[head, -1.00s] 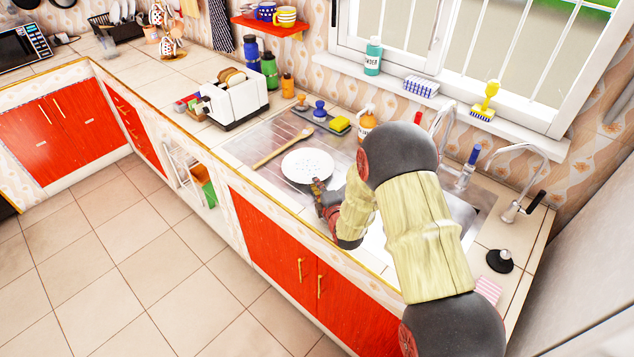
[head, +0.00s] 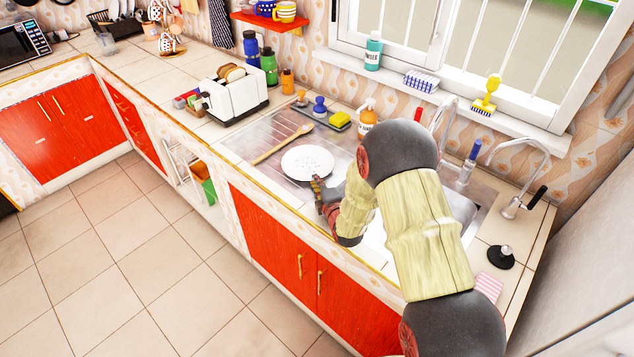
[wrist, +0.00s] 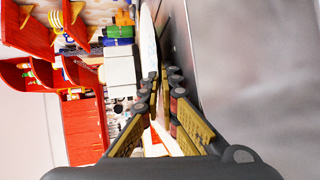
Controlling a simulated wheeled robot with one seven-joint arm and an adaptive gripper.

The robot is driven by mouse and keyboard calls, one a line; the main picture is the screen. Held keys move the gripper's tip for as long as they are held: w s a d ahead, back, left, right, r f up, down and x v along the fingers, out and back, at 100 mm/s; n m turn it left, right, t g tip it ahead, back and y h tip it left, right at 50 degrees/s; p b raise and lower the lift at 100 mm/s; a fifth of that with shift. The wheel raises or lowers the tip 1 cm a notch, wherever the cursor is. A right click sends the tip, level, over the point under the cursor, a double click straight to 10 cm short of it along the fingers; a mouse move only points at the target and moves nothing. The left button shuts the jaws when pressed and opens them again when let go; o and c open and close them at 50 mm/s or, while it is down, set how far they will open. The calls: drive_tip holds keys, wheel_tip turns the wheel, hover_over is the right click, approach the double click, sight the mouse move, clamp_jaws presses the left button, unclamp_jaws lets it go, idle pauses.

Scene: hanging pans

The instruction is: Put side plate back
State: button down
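The side plate (head: 307,161) is white with small dark specks. It is at the metal drainboard (head: 243,142) beside the sink, and I cannot tell whether it touches the metal. My gripper (head: 317,186) is at the plate's near right edge in the head view. In the wrist view the plate (wrist: 148,38) shows nearly edge-on, its near rim between the fingertips of my gripper (wrist: 161,80). The fingers are close together and look shut on that rim. My arm hides much of the sink.
A wooden spoon (head: 282,145) lies behind the plate. A toaster (head: 237,100) with bread stands to the left. A yellow sponge (head: 340,119) and a soap bottle (head: 367,119) stand behind. A tap (head: 520,205) is at the right. Open counter lies at the far left (head: 130,68).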

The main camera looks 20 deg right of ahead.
drive_tip(key=shift+f, duration=0.25)
